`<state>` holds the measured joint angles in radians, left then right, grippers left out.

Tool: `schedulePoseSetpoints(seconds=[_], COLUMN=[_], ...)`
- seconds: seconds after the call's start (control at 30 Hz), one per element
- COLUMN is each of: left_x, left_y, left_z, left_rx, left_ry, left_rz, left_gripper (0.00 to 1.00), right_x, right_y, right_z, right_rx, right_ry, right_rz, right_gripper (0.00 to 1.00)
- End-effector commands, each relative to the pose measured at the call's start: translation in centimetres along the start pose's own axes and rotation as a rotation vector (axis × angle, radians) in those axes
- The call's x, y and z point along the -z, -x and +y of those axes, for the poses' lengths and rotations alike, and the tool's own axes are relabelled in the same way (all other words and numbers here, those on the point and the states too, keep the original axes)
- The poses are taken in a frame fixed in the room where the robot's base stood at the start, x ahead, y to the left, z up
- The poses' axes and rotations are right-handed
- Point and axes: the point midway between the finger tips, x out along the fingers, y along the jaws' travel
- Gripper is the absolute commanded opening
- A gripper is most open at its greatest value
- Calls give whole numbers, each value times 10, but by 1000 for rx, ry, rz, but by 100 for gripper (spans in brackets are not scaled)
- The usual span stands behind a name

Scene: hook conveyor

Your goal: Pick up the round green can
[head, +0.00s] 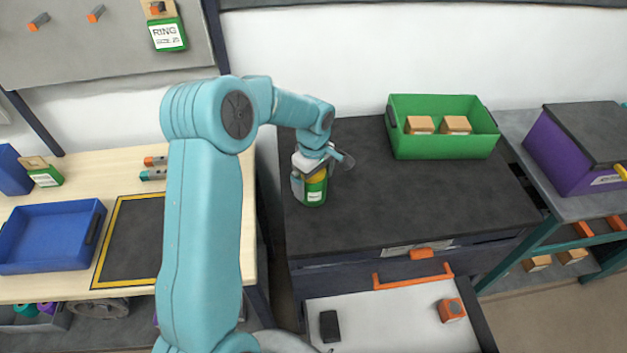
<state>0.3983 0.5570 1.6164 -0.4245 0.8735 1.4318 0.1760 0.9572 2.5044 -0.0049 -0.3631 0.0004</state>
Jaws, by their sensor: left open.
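The round green can (315,194) stands upright on the dark top of the cabinet (400,205), near its left side. It has a white label and a yellowish top. My left gripper (318,174) is right over the can, pointing down, with its fingers around the can's upper part. The jaws are open; whether a finger touches the can cannot be told. The gripper hides part of the can's top. My right gripper is not in view.
A green bin (445,148) with two small boxes stands at the back right of the cabinet top. An open drawer (390,325) juts out below. A wooden table with a blue tray (48,264) is at left. A purple box (570,165) stands at right.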

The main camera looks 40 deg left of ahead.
Motion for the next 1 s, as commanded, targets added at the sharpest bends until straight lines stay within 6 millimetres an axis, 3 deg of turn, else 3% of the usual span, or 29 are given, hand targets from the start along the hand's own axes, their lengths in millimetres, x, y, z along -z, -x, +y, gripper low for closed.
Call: schedulePoseSetpoints(seconds=[0.3, 0.5, 0.57, 0.6, 0.87, 1.0], left_x=[0, 0, 0, 0, 0, 1], left_y=[-8, -7, -7, -6, -4, 6], left_z=[0, 0, 0, 0, 0, 1], left_rx=[0, 0, 0, -2, -2, -6], left_ry=[0, 0, 0, 0, 0, 2], left_rz=[0, 0, 0, 1, 1, 3], left_gripper=[97, 32, 27, 19, 19, 19], right_x=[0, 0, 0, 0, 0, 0], right_y=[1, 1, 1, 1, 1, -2], right_z=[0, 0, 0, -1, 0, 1], right_rx=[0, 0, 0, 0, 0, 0], right_ry=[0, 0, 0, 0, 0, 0], right_rz=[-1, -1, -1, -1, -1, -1], right_gripper=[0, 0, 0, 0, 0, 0])
